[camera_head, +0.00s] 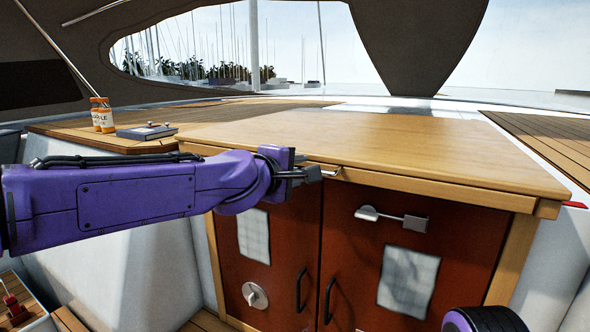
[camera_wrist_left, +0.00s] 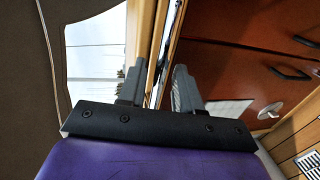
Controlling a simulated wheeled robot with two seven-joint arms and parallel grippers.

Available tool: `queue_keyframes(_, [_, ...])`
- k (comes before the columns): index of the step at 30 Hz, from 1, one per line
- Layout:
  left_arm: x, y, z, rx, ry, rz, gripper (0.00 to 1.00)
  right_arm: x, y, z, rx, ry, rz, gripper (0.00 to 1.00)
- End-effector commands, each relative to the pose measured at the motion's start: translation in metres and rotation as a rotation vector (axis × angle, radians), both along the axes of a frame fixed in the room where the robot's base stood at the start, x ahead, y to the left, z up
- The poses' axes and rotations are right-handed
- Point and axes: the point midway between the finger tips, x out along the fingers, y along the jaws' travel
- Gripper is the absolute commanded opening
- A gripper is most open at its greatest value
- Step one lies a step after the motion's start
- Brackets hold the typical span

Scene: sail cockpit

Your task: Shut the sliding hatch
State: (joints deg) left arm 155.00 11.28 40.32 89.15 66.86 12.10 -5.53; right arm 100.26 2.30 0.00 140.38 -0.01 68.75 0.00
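The sliding hatch (camera_head: 400,140) is a light wooden panel on top of the red-brown cabinet. It covers the cabinet top in the head view, with a small metal pull handle (camera_head: 332,171) on its front edge. My left gripper (camera_head: 314,174) is at that edge, beside the handle's left end and partly hiding it. In the left wrist view its two fingers (camera_wrist_left: 158,85) stand apart, with the wooden edge and a dark slim bar, likely the handle, showing beyond the gap. I cannot tell whether they touch the handle. The right gripper is out of view.
Cabinet doors (camera_head: 345,250) with black handles and a metal latch (camera_head: 392,216) are below. A purple part of my right arm (camera_head: 484,320) shows at bottom right. The panel top is clear.

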Motion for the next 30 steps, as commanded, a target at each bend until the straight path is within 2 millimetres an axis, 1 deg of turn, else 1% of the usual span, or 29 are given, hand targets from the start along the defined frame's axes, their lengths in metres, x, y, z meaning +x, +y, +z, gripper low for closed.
queue_keyframes(2, [-0.003,0.002,0.001,0.000,-0.001,0.000,0.34,0.000,0.000,-0.001,0.000,0.000,0.000,0.43])
queue_keyframes(5, [-0.017,0.010,0.005,-0.001,-0.003,0.000,0.34,0.000,0.000,-0.003,0.000,0.000,0.000,0.43])
queue_keyframes(12, [-0.067,0.038,0.018,-0.002,-0.002,0.000,0.34,0.000,0.000,-0.002,0.000,0.000,0.000,0.43])
queue_keyframes(16, [-0.084,0.048,0.022,-0.005,0.002,-0.001,0.34,0.000,0.000,0.005,0.000,0.000,0.000,0.43])
queue_keyframes(21, [-0.092,0.052,0.022,-0.001,0.000,0.000,0.34,0.000,0.000,0.005,0.000,0.000,0.000,0.43])
queue_keyframes(28, [-0.091,0.052,0.022,-0.004,0.001,0.003,0.34,0.000,0.000,0.005,0.000,0.000,0.000,0.43])
queue_keyframes(30, [-0.088,0.058,0.021,-0.013,0.008,0.041,0.34,0.000,0.000,0.005,0.000,0.000,0.000,0.43])
